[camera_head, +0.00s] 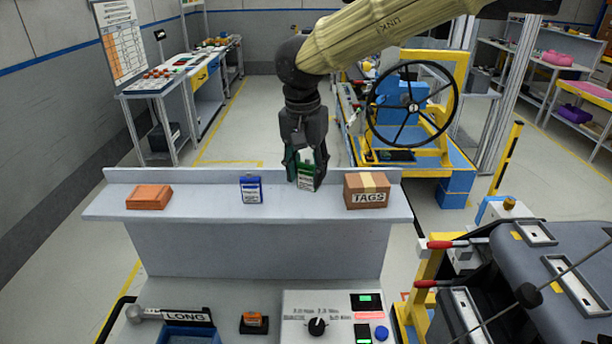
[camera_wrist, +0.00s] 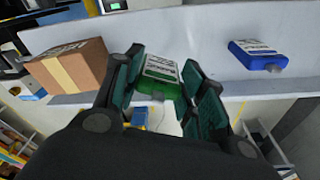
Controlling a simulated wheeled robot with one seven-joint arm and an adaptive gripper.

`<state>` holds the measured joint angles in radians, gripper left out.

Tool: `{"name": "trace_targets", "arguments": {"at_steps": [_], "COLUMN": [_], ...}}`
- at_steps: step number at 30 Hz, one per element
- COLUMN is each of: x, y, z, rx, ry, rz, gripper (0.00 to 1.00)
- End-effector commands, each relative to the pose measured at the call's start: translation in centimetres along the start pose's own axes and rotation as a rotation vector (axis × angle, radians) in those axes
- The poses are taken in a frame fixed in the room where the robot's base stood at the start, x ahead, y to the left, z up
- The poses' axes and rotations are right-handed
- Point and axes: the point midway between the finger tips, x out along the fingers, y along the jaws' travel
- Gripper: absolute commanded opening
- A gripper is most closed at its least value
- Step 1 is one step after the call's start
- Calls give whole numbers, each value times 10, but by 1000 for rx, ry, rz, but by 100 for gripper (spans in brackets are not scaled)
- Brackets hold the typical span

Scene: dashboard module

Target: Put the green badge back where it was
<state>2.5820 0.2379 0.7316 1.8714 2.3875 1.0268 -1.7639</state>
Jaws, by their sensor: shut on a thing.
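The green badge (camera_head: 306,177) has a white label and is upright between the fingers of my gripper (camera_head: 306,170), at the shelf (camera_head: 220,213) between the blue badge and the box. In the wrist view the green badge (camera_wrist: 159,78) is held between the two dark green finger pads of my gripper (camera_wrist: 165,88). I cannot tell whether its bottom touches the shelf. A blue badge (camera_head: 251,189) with a white label stands on the shelf to the left; it also shows in the wrist view (camera_wrist: 258,54).
A cardboard box marked TAGS (camera_head: 367,191) stands close on the right of my gripper. An orange block (camera_head: 149,196) lies at the shelf's left end. The shelf has a raised back edge. Below it are a control panel (camera_head: 330,318) and a LONG sign (camera_head: 186,317).

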Motion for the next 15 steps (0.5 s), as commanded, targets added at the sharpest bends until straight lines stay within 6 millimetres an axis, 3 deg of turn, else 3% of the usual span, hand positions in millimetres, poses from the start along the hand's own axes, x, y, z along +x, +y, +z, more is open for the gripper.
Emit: {"name": "trace_targets", "arguments": {"at_steps": [8, 15], "x": [24, 28], "y": [0, 0], "z": [4, 4], "rx": [-1, 0], "ry": [-1, -1], "rz": [3, 1], "gripper": [20, 20]}}
